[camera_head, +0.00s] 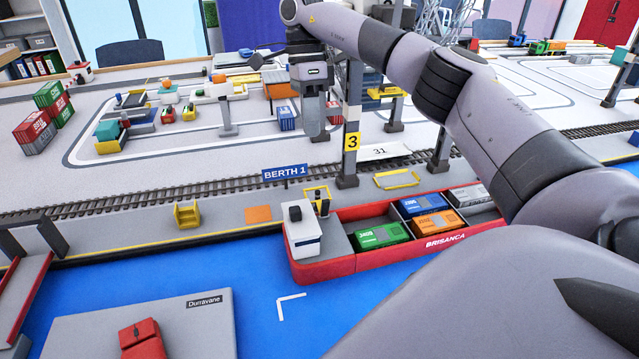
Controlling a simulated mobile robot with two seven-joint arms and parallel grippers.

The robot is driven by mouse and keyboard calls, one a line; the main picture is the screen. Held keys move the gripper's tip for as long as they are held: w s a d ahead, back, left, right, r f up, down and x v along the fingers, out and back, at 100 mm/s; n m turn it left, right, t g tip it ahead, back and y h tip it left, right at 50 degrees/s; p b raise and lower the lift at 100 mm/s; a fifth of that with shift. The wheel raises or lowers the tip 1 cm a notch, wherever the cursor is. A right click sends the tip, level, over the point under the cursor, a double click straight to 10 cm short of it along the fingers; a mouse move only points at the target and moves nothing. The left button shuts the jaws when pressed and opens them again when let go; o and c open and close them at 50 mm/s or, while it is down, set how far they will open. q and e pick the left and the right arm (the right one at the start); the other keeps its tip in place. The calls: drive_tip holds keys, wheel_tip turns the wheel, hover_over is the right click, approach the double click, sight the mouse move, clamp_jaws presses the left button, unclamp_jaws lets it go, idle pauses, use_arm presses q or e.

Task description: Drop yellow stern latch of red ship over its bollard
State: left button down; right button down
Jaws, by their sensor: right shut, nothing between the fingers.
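The red ship (318,270) lies along the quay under the BERTH 1 sign, with its white cabin (303,235) at the left end. A yellow latch (313,192) shows just behind the cabin, by a dark bollard-like post (323,207). I cannot tell whether it is around the post or only beside it. Another yellow frame (397,187) lies at the quay edge farther right. My right gripper (314,130) points down, shut and empty, above and beyond the latch, apart from it. My left gripper is not in view.
A crane leg marked 3 (350,150) stands close right of my right gripper. Green, blue, orange and grey containers sit in the ship. A yellow bracket (187,214) and an orange plate (258,214) are on the quay (130,232) to the left. My right arm covers the ship's right end.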

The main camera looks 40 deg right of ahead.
drive_tip(key=shift+s+a+f+b, duration=0.2)
drive_tip(key=shift+s+a+f, duration=0.3)
drive_tip(key=shift+s+f, duration=0.85)
drive_tip(key=shift+s+a+f+b, duration=0.15)
drive_tip(key=shift+s+a+f, duration=0.35)
drive_tip(key=shift+f, duration=1.55)
drive_tip(key=shift+s+a+f+b, duration=0.2)
drive_tip(key=shift+s+a+f, duration=0.25)
drive_tip(key=shift+s+f, duration=0.9)
drive_tip(key=shift+w+f, duration=0.35)
drive_tip(key=shift+f, duration=0.05)
drive_tip(key=shift+s+a+r, duration=0.1)
drive_tip(key=shift+s, duration=0.1)
